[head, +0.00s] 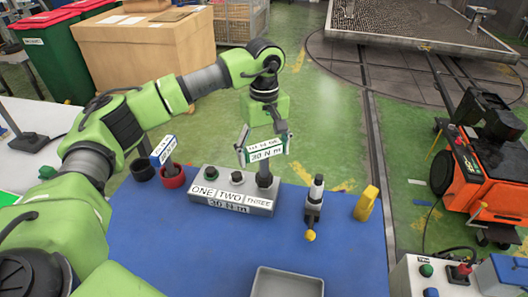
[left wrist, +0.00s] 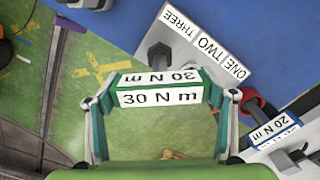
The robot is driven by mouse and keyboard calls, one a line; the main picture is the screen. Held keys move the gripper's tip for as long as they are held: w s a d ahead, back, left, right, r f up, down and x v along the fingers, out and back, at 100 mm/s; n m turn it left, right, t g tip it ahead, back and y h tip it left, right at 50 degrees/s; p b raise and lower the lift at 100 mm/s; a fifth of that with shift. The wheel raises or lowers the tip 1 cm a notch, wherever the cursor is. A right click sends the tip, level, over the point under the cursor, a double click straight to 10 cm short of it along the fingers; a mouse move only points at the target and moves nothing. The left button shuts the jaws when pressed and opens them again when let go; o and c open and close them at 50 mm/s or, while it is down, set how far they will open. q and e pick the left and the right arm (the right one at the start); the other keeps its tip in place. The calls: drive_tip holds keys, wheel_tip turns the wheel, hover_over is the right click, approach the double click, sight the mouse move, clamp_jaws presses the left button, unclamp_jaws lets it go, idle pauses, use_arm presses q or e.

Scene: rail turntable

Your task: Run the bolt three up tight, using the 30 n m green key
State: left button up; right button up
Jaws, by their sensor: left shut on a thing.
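My left gripper (head: 265,147) is shut on the green key (head: 266,154), whose white label reads 30 N m. The key is upright above the right end of the grey bolt block (head: 205,203), marked ONE, TWO, THREE and 30 N m. Its grey shank runs down to bolt three (head: 264,181); I cannot tell whether the socket is fully seated. The left wrist view shows the key's label (left wrist: 160,97) between both fingers, with the block (left wrist: 205,45) beyond. Bolt one (head: 198,188) and bolt two (head: 237,177) stand uncovered. My right gripper is not in view.
A blue 20 N m key (head: 163,150) stands in a red cup (head: 172,179), beside a black cup (head: 142,170). Right of the block are a yellow-knobbed device (head: 314,200) and a yellow block (head: 366,203). A grey tray (head: 287,283) sits in front. Blue mat between is clear.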

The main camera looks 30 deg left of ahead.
use_arm(q)
drive_tip(key=shift+m, duration=0.5)
drive_tip(key=shift+m, duration=0.7)
drive_tip(key=shift+m, duration=0.7)
drive_tip(key=shift+m, duration=0.7)
